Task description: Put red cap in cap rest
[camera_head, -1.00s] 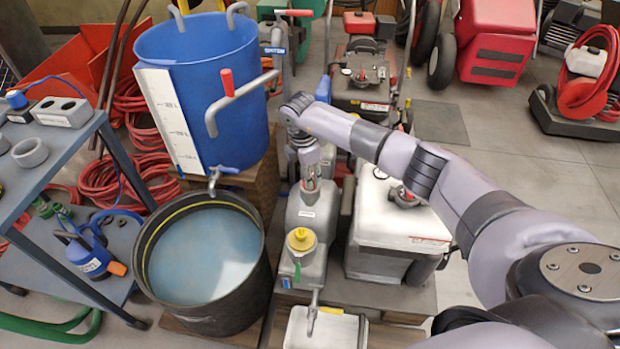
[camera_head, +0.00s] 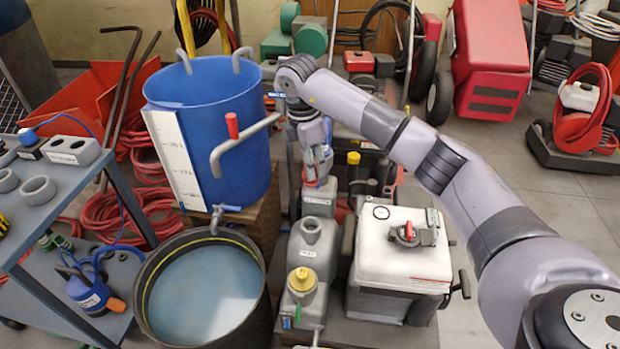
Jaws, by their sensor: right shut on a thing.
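My right gripper (camera_head: 318,164) hangs from the arm that comes in from the right. It is shut on a small red thing, most likely the red cap (camera_head: 312,183), mostly hidden by the fingers. It is in line with the back of a row of grey tanks; the gap below it is hard to judge. The middle grey tank (camera_head: 309,243) shows an uncapped neck. The front tank has a yellow cap (camera_head: 301,280). A grey block with two round hollows (camera_head: 72,149) lies on the left table; I cannot tell if it is the cap rest. My left gripper is out of view.
A blue drum (camera_head: 215,125) with a red-tipped lever stands left of the gripper. A black tub of water (camera_head: 205,285) is below it. A white box with a gauge and red valve (camera_head: 400,250) stands right. The left table (camera_head: 50,205) also holds grey rings.

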